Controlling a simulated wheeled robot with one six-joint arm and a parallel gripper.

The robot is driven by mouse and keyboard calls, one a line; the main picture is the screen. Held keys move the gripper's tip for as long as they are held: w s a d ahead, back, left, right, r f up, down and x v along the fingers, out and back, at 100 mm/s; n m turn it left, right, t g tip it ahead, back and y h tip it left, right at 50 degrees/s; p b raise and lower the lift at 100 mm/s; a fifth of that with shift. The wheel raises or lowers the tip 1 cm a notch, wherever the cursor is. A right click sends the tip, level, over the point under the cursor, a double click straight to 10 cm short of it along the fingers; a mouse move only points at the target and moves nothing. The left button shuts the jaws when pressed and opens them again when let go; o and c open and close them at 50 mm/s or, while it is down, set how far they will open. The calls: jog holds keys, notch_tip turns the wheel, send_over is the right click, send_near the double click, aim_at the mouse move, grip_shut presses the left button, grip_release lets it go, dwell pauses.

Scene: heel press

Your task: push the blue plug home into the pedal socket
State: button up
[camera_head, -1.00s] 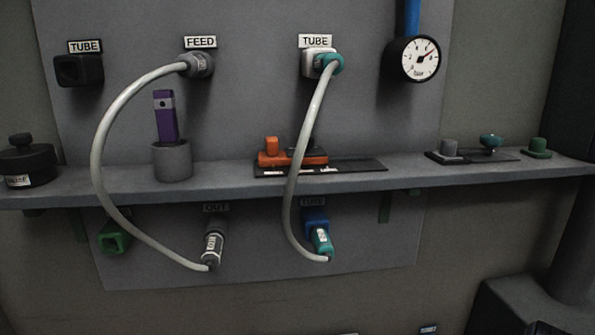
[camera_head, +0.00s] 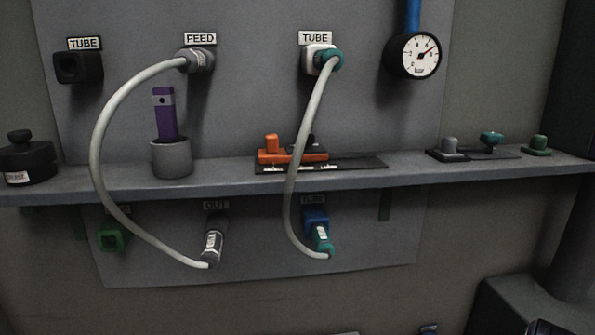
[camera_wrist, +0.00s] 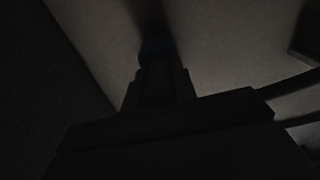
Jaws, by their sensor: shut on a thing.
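The wrist view is very dark. My gripper (camera_wrist: 155,92) shows as a black outline with its fingers closed around a dark, bluish thing (camera_wrist: 154,50), which appears to be the blue plug. Its far end points up the picture toward a pale surface, and I cannot tell whether it touches anything. In the head view my gripper is not in sight. The pedal socket cannot be made out in either view.
A grey shelf (camera_head: 230,185) crosses the wall panel. Two pale hoses hang in front of it: one at left (camera_head: 97,150), one in the middle (camera_head: 296,170). A pressure gauge (camera_head: 415,57) is at upper right.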

grip_shut()
jog(key=s, duration=0.6)
jog(key=shift+d, duration=0.45)
dwell(0.5)
dwell(0.3)
jog(key=shift+s+d+b, duration=1.05)
jog(key=shift+s+d, duration=0.6)
jog(key=shift+s, duration=9.95)
jog(key=w+d+f+b, duration=0.1)
jog(key=d, duration=1)
jog(key=w+d+f+b, duration=0.1)
jog(key=w+d, duration=0.1)
jog(key=d, duration=0.8)
jog(key=shift+d, duration=0.35)
